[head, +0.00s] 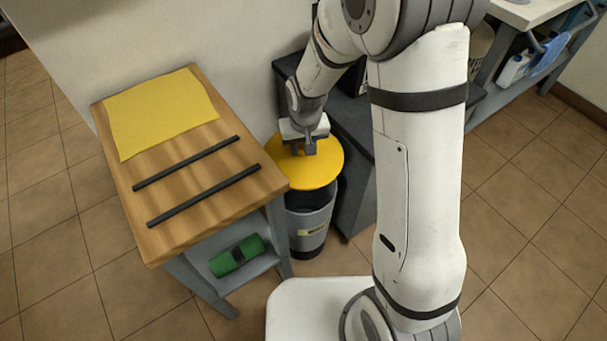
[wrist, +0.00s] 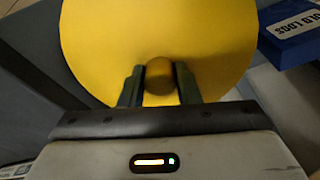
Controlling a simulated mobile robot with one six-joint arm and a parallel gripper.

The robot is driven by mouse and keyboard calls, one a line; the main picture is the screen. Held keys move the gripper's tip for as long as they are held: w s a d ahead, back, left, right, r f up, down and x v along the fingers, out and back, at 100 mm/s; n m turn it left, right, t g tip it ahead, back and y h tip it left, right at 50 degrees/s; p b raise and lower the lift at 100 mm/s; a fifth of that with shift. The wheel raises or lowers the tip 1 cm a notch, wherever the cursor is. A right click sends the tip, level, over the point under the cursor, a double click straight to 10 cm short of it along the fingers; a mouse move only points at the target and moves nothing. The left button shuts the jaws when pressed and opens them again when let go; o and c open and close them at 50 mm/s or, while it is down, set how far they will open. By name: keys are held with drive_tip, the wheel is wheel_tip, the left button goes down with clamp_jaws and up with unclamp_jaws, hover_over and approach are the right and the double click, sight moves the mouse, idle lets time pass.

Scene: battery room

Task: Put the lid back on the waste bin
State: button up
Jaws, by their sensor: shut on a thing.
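The yellow round lid (head: 318,168) is at the waste bin's top in the head view. It also fills the upper part of the wrist view (wrist: 215,45). My gripper (head: 305,150) is shut on the lid's round knob (wrist: 159,76), with one finger on each side of it. The grey waste bin (head: 311,218) stands on the floor under the lid, with a dark upper band and a small label. I cannot tell whether the lid touches the rim all round, since it hides the bin's opening.
A wooden-topped bench (head: 200,178) stands left of the bin, with a yellow cloth (head: 160,112) and two dark bars on top. A green roll (head: 238,255) lies on its lower shelf. A dark grey cabinet (head: 352,135) is close on the right. A blue labelled box (wrist: 292,32) shows in the wrist view.

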wheel_tip(320, 180, down, 12)
drive_tip(key=b, duration=0.9)
drive_tip(key=shift+f, duration=0.25)
drive_tip(key=shift+s+r, duration=0.1)
idle(0.7)
drive_tip(key=shift+f, duration=0.2)
idle(1.1)
drive_tip(key=o, duration=1.6)
drive_tip(key=shift+r, duration=0.1)
